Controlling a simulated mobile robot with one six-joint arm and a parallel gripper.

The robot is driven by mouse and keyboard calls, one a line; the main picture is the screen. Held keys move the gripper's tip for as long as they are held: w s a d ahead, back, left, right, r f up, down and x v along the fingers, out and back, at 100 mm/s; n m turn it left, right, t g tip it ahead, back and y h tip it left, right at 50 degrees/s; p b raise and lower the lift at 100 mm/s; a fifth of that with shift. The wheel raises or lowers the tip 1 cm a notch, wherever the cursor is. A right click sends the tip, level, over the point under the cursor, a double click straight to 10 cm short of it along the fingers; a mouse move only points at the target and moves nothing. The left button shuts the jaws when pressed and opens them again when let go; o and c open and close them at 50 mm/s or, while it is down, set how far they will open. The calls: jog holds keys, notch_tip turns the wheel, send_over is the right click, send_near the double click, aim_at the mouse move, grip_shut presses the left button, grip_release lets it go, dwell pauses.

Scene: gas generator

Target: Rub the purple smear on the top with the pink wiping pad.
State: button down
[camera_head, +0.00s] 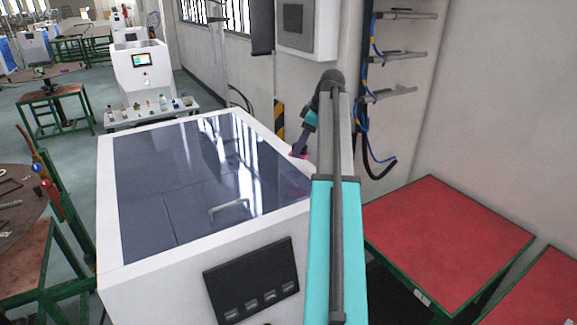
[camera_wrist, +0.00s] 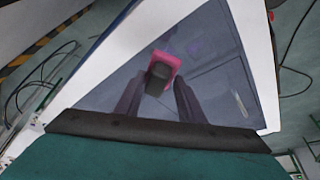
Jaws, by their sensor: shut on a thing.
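The pink wiping pad (camera_wrist: 172,59) has a dark block-shaped grip and sits between the two dark fingers of my gripper (camera_wrist: 158,88), which is shut on it. In the head view the pad (camera_head: 298,155) shows as a small pink patch under my gripper (camera_head: 303,143), over the far right edge of the machine's top. I cannot tell whether the pad touches the top. A faint purple tint on the dark glossy panel (camera_head: 293,187), nearer the camera than the pad, looks like the smear. My arm partly hides the right side of the top.
The white machine (camera_head: 150,290) has a raised handle (camera_head: 229,207) on its top and a dark control panel (camera_head: 250,280) on its front. A wall with grey rods and blue cables (camera_head: 372,110) stands close behind my arm. A red-topped table (camera_head: 450,230) is at right.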

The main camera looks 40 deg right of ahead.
jog(key=shift+s, duration=0.1)
jog(key=shift+s+a+f+h, duration=0.1)
jog(key=shift+s+a+h, duration=0.05)
jog(key=shift+h, duration=0.15)
jog(key=shift+s+a, duration=0.15)
jog(key=shift+s, duration=0.15)
jog(key=s+a+r+h+b, duration=0.1)
jog(key=a+r+b, duration=0.3)
jog(key=a+b, duration=0.4)
jog(key=shift+s+r+t, duration=0.25)
jog(key=shift+t, duration=0.05)
jog(key=shift+a, duration=0.1)
jog(key=shift+f+b, duration=1.75)
jog(key=shift+f, duration=0.7)
